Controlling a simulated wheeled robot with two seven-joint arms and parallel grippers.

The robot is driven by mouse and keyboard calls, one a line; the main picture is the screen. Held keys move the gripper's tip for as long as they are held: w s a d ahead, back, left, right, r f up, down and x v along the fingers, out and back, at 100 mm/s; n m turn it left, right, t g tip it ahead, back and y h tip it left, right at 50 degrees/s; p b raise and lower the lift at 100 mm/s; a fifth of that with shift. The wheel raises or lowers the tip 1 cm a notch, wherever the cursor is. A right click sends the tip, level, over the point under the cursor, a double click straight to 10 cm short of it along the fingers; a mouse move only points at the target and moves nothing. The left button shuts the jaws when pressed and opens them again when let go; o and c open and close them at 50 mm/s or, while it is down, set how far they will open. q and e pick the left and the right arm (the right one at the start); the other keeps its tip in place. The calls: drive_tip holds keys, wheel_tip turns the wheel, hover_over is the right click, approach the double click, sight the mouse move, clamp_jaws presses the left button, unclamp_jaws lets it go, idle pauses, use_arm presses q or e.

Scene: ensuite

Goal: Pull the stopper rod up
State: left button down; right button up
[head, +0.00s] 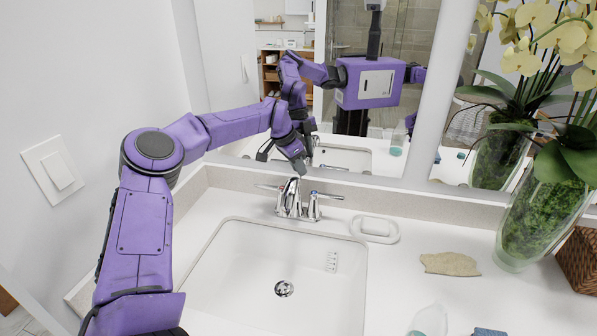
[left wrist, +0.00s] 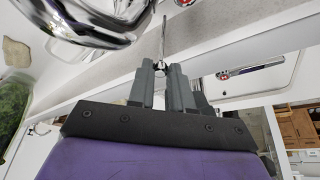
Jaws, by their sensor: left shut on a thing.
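The chrome faucet (head: 291,203) stands behind the sink (head: 235,262), with a lever handle on each side. My left gripper (head: 301,170) reaches down just behind and above the spout. In the left wrist view, the thin stopper rod (left wrist: 164,38) runs between the fingertips of my left gripper (left wrist: 161,68), which are shut on its small knob. The chrome faucet body (left wrist: 95,22) is close beside it in that view. In the head view the rod is hidden by the gripper and faucet. The drain (head: 284,289) shows in the basin floor. My right gripper is not in view.
A mirror (head: 420,140) rises close behind the faucet and reflects my body. A soap dish (head: 375,229), a tan stone-like piece (head: 450,264) and a glass vase of orchids (head: 540,215) stand to the right. A wall with a light switch (head: 52,170) is at left.

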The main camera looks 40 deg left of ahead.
use_arm(q)
drive_tip(key=c, duration=1.3)
unclamp_jaws()
drive_tip(key=shift+r, duration=0.25)
drive_tip(key=b+v, duration=0.3)
drive_tip(key=v, duration=0.7)
drive_tip(key=shift+r, duration=0.2)
